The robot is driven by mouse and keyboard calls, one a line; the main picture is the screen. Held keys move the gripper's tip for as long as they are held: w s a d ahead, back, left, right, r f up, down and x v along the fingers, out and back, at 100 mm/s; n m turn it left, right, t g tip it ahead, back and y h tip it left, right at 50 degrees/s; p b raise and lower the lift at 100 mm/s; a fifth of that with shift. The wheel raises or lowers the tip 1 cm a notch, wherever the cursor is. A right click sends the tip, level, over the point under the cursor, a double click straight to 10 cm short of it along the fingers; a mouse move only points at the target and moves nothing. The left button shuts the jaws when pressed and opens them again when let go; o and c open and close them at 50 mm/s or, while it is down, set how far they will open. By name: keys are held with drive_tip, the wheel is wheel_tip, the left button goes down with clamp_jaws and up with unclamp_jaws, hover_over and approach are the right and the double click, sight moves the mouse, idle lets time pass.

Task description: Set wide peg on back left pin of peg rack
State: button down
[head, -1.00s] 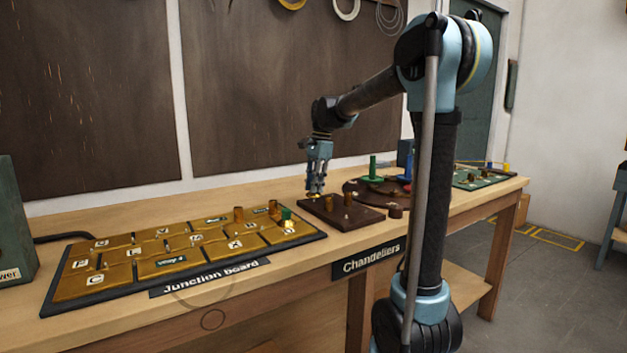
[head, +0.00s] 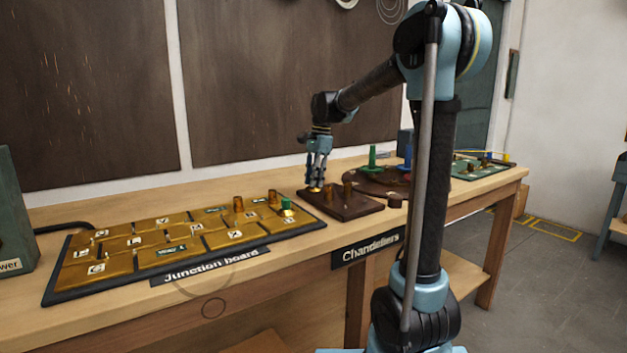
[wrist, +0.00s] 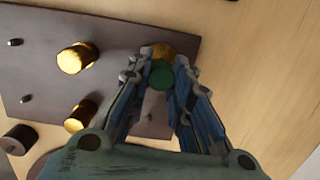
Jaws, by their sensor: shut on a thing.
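My gripper (wrist: 163,62) is shut on a round piece, seen as the wide peg (wrist: 161,75), with a green face and gold beyond it. The fingers partly hide it, and I cannot tell whether it touches the board below. In the head view my gripper (head: 317,184) points down over the back left part of the brown peg rack (head: 350,208). Two gold pegs stand on the rack in the wrist view, one larger (wrist: 76,58) and one smaller (wrist: 80,115). Two thin dark pins (wrist: 14,42) (wrist: 26,99) stand bare. The back left pin is not visible.
The gold junction board (head: 120,252) lies left of the rack, with gold pegs and a green-topped piece (head: 286,204) at its right end. A dark round board (head: 370,182) and a green post (head: 372,158) stand close behind and right. Bare wood lies behind the junction board.

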drive_tip(key=shift+f, duration=0.3)
drive_tip(key=c, duration=1.4)
unclamp_jaws()
drive_tip(key=shift+o, duration=0.2)
wheel_tip(320, 180, up, 12)
drive_tip(key=d, duration=0.1)
drive_tip(key=shift+w+d, duration=0.35)
drive_tip(key=shift+w, duration=0.1)
drive_tip(key=shift+f, duration=0.15)
